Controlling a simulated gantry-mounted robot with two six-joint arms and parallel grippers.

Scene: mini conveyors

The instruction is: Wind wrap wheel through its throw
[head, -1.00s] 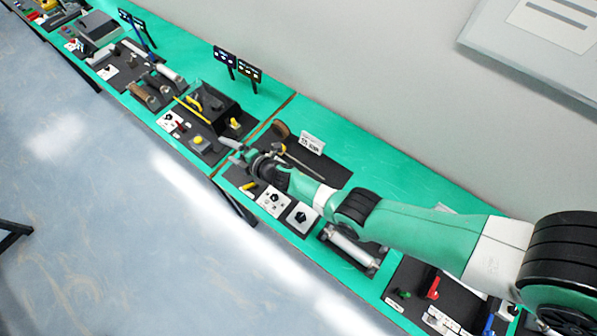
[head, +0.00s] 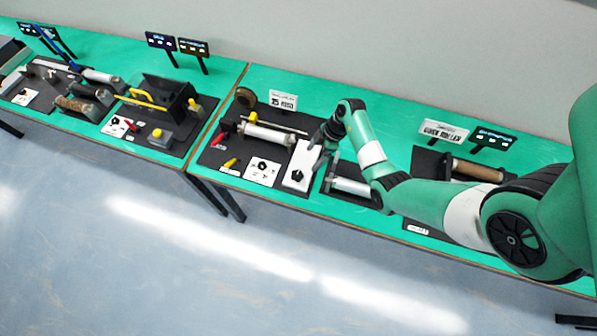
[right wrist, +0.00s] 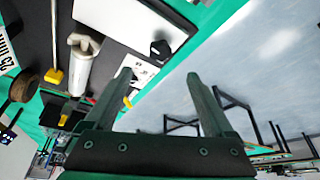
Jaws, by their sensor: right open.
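A dark brown round wheel (head: 245,97) stands at the back left corner of a black station on the green bench. I cannot be sure that it is the wrap wheel. It also shows at the left edge of the right wrist view (right wrist: 24,88). A pale roller (head: 268,134) lies across the same station, right of a red handle (head: 219,139). My right gripper (head: 322,146) hangs over the right side of this station, by a white panel with a black knob (head: 297,175). In the right wrist view its fingers (right wrist: 164,85) are apart with nothing between them. My left gripper is not in view.
A yellow lever (head: 230,162) and another white knob panel (head: 262,171) sit at the station's front. A second pale roller (head: 352,187) lies to the right, under my arm. A brown roller (head: 477,170) is farther right. The floor in front is clear.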

